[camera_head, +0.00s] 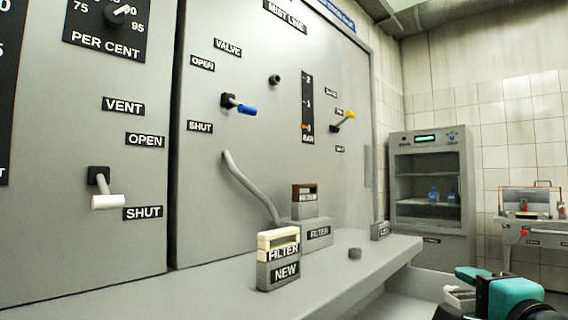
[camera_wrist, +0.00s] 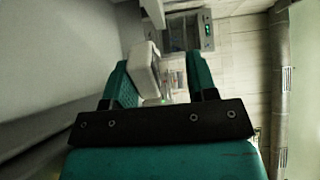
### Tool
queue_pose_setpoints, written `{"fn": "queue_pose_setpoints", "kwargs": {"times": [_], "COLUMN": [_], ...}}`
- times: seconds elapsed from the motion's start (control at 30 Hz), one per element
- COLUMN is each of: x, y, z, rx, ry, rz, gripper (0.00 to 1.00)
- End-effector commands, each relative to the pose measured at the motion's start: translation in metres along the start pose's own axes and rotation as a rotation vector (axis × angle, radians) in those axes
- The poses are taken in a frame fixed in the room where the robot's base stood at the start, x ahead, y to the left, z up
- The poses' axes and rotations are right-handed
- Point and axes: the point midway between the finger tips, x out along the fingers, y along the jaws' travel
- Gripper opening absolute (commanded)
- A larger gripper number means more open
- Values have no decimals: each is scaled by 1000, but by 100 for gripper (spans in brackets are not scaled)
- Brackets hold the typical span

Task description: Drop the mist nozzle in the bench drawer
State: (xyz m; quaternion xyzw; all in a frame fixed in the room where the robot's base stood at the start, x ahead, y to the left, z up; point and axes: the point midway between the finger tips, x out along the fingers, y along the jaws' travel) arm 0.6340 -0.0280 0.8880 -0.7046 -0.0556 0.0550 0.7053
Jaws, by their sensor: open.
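My gripper (camera_head: 462,284) is at the lower right of the head view, low beside the bench's right end. Its teal fingers stand apart in the wrist view (camera_wrist: 158,62). A pale block (camera_wrist: 146,68) shows between them there, close to the left finger; I cannot tell whether they touch, or what the block is. A small grey round piece (camera_head: 355,253) sits on the bench top (camera_head: 330,275); I cannot tell whether it is the mist nozzle. A dark stub (camera_head: 274,79) sticks out of the mist line panel. I cannot make out an open bench drawer.
A holder marked NEW (camera_head: 285,275) carries a cream filter (camera_head: 278,241) on the bench. A second filter holder (camera_head: 318,235) stands behind it. A bent grey pipe (camera_head: 249,188) and levers jut from the panel.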

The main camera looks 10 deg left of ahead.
Motion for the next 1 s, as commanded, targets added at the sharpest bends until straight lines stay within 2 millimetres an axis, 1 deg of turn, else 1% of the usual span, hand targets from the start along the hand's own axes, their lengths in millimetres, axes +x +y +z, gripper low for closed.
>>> {"fn": "queue_pose_setpoints", "kwargs": {"times": [0.03,0.2,0.37,1.0], "x": [-6,-20,-27,-29], "y": [6,4,2,0], "z": [0,0,0,0], "rx": [0,0,0,0], "ry": [-1,0,-1,-1], "rz": [-8,-5,-2,0], "gripper": [52,52,52,52]}}
